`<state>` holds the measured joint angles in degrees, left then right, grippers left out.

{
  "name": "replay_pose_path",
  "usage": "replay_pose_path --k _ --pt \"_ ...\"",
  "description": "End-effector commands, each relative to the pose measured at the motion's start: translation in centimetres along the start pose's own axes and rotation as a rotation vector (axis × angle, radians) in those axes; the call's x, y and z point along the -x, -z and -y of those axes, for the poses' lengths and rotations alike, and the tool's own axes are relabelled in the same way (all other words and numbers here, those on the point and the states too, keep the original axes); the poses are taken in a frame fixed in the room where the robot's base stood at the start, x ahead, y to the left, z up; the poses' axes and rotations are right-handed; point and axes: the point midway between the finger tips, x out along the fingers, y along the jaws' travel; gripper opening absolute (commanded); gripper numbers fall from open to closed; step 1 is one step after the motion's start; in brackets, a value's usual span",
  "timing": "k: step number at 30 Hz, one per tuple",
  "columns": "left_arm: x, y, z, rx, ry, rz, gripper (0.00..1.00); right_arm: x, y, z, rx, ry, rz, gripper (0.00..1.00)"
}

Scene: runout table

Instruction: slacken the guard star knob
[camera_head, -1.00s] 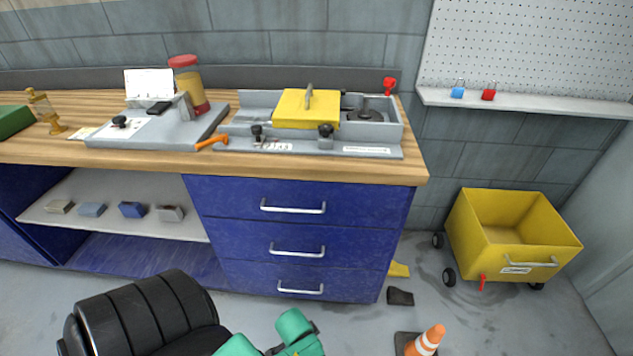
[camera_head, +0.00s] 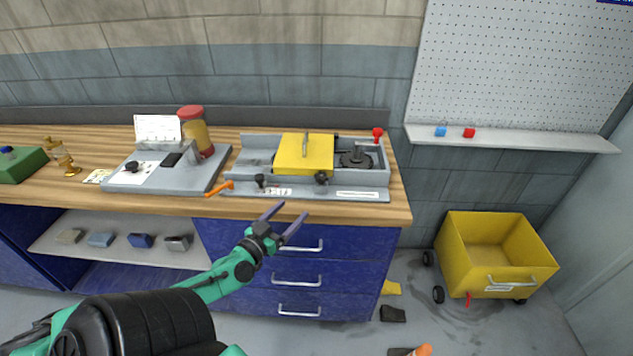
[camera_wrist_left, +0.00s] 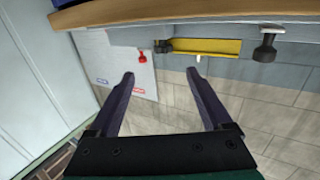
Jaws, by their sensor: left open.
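The grey machine (camera_head: 290,192) with a yellow guard (camera_head: 303,155) stands on the bench. Two dark knobs sit along its front: one (camera_head: 321,177) in front of the guard and one (camera_head: 260,181) further left. I cannot tell for sure which is the guard star knob. In the left wrist view, tilted over, the guard (camera_wrist_left: 208,46) has a dark knob (camera_wrist_left: 162,46) at its left end and another knob (camera_wrist_left: 265,45) to the right. My left gripper (camera_head: 286,216) is open and empty, in front of the drawers below the machine, apart from both knobs. My right gripper is not in view.
The wooden bench edge (camera_head: 350,212) and drawer handles (camera_head: 298,281) are close to the left gripper. An orange handle (camera_head: 219,188) sticks out left of the machine. A grey plate with a jar (camera_head: 195,132) stands further left. A yellow cart (camera_head: 495,255) is at right.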

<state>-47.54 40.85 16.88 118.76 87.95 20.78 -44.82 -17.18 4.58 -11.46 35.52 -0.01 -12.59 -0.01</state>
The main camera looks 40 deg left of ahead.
Motion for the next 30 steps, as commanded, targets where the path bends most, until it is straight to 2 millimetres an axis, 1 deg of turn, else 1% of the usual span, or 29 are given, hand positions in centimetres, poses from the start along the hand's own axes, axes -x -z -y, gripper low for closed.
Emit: replay_pose_path --k 2,5,7,15,18,21,25,30 --pt "-0.4 0.3 0.6 0.0 0.02 -0.011 0.83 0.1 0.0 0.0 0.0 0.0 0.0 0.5" --pt "-1.8 0.4 0.6 0.001 0.02 -0.014 0.83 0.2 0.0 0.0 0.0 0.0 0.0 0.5" --pt "-3.3 0.6 0.6 -0.001 0.02 -0.016 0.83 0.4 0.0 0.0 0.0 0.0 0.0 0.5" --pt "-9.5 0.4 0.7 0.003 0.021 -0.015 0.83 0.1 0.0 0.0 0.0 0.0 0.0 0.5" --pt "-11.5 0.4 0.7 0.004 0.02 -0.014 0.83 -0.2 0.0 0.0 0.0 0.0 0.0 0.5" --pt "-13.1 0.3 0.8 0.004 0.021 -0.012 0.83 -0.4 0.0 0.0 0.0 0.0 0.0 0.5" --pt "-14.3 0.3 0.7 0.004 0.019 -0.01 0.83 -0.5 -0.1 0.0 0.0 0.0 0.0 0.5" --pt "-14.6 0.3 0.7 0.003 0.018 -0.009 0.83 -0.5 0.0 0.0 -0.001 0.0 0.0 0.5"
